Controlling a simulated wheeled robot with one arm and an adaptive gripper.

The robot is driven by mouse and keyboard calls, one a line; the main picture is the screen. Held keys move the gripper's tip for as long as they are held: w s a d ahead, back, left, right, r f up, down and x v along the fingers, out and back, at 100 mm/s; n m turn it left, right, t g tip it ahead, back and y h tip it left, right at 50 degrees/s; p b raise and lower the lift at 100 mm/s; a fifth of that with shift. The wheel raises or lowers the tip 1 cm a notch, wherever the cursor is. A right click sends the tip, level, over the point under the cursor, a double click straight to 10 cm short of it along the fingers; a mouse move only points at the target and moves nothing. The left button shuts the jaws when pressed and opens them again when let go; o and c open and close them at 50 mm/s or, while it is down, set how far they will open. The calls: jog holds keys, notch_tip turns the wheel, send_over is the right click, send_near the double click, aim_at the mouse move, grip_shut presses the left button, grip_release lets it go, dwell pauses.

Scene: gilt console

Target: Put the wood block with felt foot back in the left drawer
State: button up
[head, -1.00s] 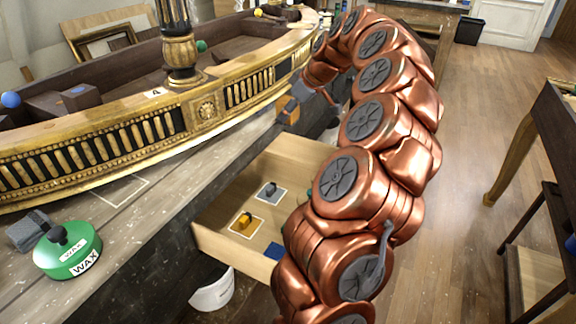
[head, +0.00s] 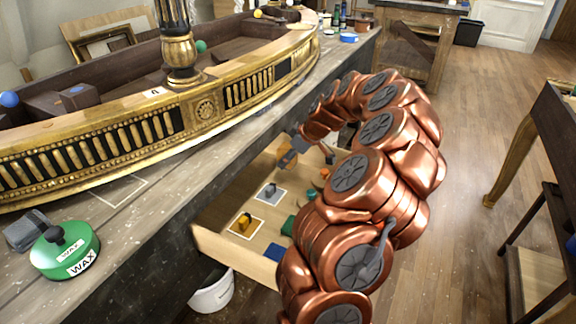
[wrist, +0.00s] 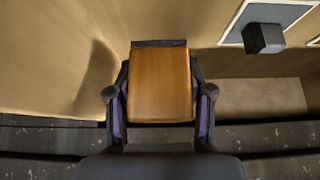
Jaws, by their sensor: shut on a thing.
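My gripper (wrist: 160,105) is shut on the wood block (wrist: 160,82), an orange-brown block with a dark strip, likely the felt, along its far edge. In the head view the block (head: 287,153) shows at the end of my copper arm, over the back left part of the open drawer (head: 225,249). The drawer has pale wood walls and a light floor. Whether the block touches the drawer floor cannot be told. The gripper's fingertips are small and partly hidden in the head view.
In the drawer are a grey piece on a white-edged card (head: 270,192), a yellow piece (head: 245,222), a blue piece (head: 275,252) and green items (head: 288,226). A green wax tin (head: 66,252) and a grey block (head: 27,230) stand on the worktop, beside the gilt console rail (head: 100,150).

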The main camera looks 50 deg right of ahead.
aim_at(288, 166)
jog(key=shift+f, duration=1.5)
jog(key=shift+f, duration=0.15)
jog(key=o, duration=1.3)
jog(key=shift+c, duration=0.2)
jog(key=shift+s+r, duration=0.15)
jog(key=shift+r, duration=0.3)
jog(key=v, duration=1.1)
jog(key=shift+s+d+r, duration=0.1)
jog(key=shift+s+r, duration=0.05)
jog(key=shift+s, duration=0.05)
